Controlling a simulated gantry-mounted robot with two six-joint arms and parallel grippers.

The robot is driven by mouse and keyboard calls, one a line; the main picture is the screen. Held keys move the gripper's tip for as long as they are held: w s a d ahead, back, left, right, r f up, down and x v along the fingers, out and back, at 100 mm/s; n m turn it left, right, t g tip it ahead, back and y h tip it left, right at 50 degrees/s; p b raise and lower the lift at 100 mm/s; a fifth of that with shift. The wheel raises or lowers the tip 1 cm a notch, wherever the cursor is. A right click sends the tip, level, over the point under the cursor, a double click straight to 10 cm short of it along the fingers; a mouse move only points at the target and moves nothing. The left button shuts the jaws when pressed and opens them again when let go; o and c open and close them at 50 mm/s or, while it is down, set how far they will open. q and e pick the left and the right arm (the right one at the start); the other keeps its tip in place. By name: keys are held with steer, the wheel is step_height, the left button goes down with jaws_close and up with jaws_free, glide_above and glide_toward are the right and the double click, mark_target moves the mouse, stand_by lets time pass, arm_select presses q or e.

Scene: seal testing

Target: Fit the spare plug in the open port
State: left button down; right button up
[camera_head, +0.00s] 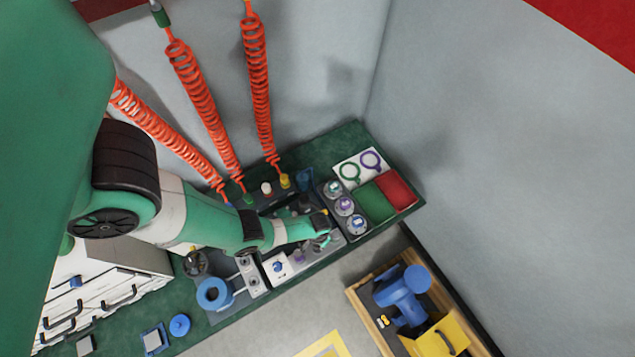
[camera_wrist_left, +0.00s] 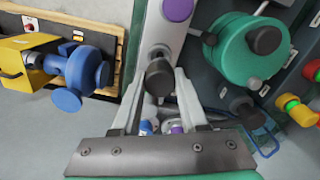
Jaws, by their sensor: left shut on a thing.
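My left gripper (camera_wrist_left: 159,88) is shut on a dark rounded plug (camera_wrist_left: 160,74), which sits between its fingertips in the left wrist view. Behind the plug is a light grey block (camera_wrist_left: 152,25); I cannot tell whether the plug touches it. A purple cap (camera_wrist_left: 178,9) is on that block. In the head view the gripper (camera_head: 328,238) is over the right part of the fixture row, and the plug is hidden or too small there. I cannot make out the open port. My right gripper is not in view.
A large green disc (camera_wrist_left: 238,52) with a dark knob stands close right of the gripper in the wrist view. In the head view, red coiled hoses (camera_head: 258,95) hang behind. A green-and-red tray (camera_head: 374,203) lies right, and a wooden box (camera_head: 362,294) with blue and yellow parts lies in front.

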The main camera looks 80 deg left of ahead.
arm_select(q)
steer(key=shift+f+b, duration=0.35)
steer(key=shift+f, duration=0.3)
steer(key=shift+f+b, duration=1.4)
steer(key=shift+c, duration=1.8)
jaws_free()
steer(key=shift+r, duration=0.1)
step_height(320, 180, up, 12)
steer(key=p, duration=1.1)
steer(key=shift+f+p, duration=0.2)
steer(key=shift+p, duration=0.2)
steer(key=shift+f, duration=0.1)
